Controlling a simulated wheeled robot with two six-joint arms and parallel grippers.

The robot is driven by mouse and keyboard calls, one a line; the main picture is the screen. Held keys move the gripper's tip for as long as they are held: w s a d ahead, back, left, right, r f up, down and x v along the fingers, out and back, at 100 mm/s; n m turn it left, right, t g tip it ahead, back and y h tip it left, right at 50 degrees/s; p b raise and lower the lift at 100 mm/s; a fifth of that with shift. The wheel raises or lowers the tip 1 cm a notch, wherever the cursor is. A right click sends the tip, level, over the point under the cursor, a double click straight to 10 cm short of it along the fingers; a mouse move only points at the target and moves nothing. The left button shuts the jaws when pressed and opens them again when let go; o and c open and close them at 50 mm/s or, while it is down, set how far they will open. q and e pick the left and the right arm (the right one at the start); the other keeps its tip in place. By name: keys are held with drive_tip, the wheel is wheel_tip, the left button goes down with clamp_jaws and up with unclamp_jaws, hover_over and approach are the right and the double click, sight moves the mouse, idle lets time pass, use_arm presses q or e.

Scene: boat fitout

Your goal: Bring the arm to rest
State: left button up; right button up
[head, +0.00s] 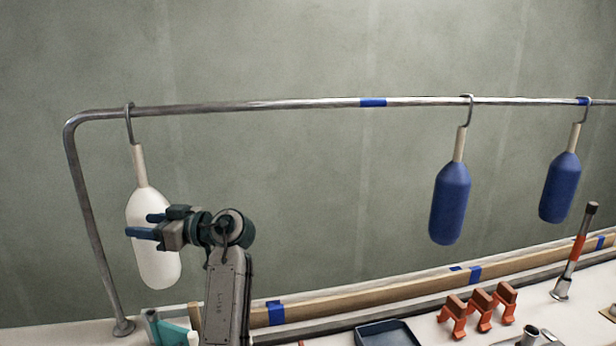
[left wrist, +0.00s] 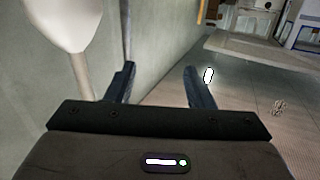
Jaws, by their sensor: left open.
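My left gripper (head: 147,225) is raised at the left of the head view, its blue fingers open and empty, pointing left. It overlaps a white fender (head: 158,262) that hangs by a hook from the metal rail (head: 260,104). In the left wrist view the two fingers (left wrist: 160,85) stand apart with nothing between them. The white fender (left wrist: 65,22) is at the upper left there, beside the fingers and not between them. My right gripper is in neither view.
Two blue fenders (head: 450,203) hang farther right on the rail. Below stand several orange brackets (head: 480,308), a dark tray (head: 386,334), a teal object (head: 172,332) and an upright orange-banded rod (head: 574,252). The rail between the white and blue fenders is free.

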use_arm(q)
drive_tip(key=s+a+f+m+t+h, duration=0.1)
drive_tip(key=s+f+m+h, duration=0.3)
drive_tip(key=f, duration=0.6)
drive_tip(key=s+a+f+m+h, duration=0.1)
drive_tip(key=s+f, duration=0.4)
drive_tip(key=f, duration=0.4)
drive_tip(key=s+a+f+m+t+h, duration=0.1)
drive_tip(key=s+f+m+h, duration=0.3)
drive_tip(key=f, duration=0.6)
drive_tip(key=s+d+f+m+g+h, duration=0.1)
drive_tip(key=s+d+f+m+h, duration=0.15)
drive_tip(key=s, duration=0.65)
drive_tip(key=s+d+f+m+h, duration=0.2)
drive_tip(key=s+d+f, duration=0.15)
drive_tip(key=s, duration=0.55)
drive_tip(key=s+d+f+m+g+h, duration=0.1)
drive_tip(key=s+d+f+m+h, duration=0.15)
drive_tip(key=s, duration=0.65)
wheel_tip(320, 180, down, 29)
drive_tip(key=a, duration=0.3)
drive_tip(key=s+a+f+g, duration=0.1)
drive_tip(key=s+f+g, duration=0.1)
drive_tip(key=s+f, duration=1.5)
wheel_tip(320, 180, down, 4)
drive_tip(key=shift+s+f, duration=0.1)
drive_tip(key=shift+s, duration=0.2)
